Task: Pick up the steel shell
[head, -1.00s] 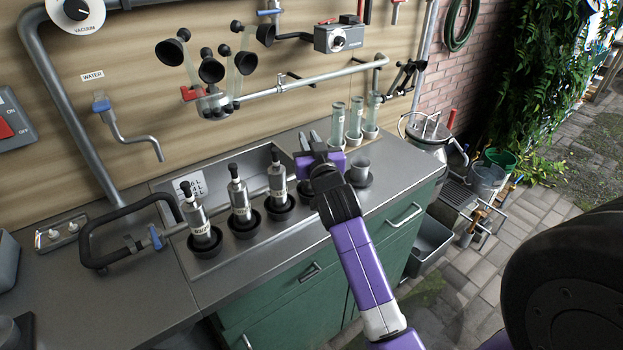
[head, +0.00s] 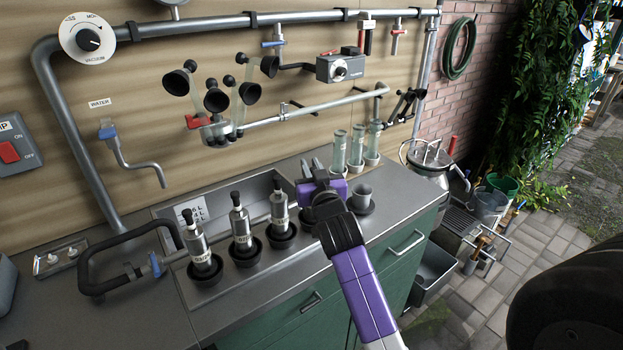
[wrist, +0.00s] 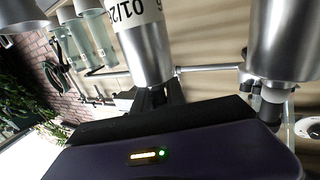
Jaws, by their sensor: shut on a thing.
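In the wrist view, which shows the scene upside down, a steel shell (wrist: 148,52) with a white label band stands between my fingers. My gripper (wrist: 160,96) is shut on its dark narrow end. In the head view my gripper (head: 310,188) is over the counter, between the third black-topped shell and an open steel cup; it hides the held shell. I cannot tell whether the shell touches its seat. Another steel shell (wrist: 292,40) is close beside it in the wrist view.
Three black-topped steel shells (head: 241,228) stand in black cups left of my gripper. The open steel cup (head: 361,194) stands in a black holder close on the right. Glass tubes (head: 356,145) stand behind. A wall pipe (head: 310,108) crosses above the counter.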

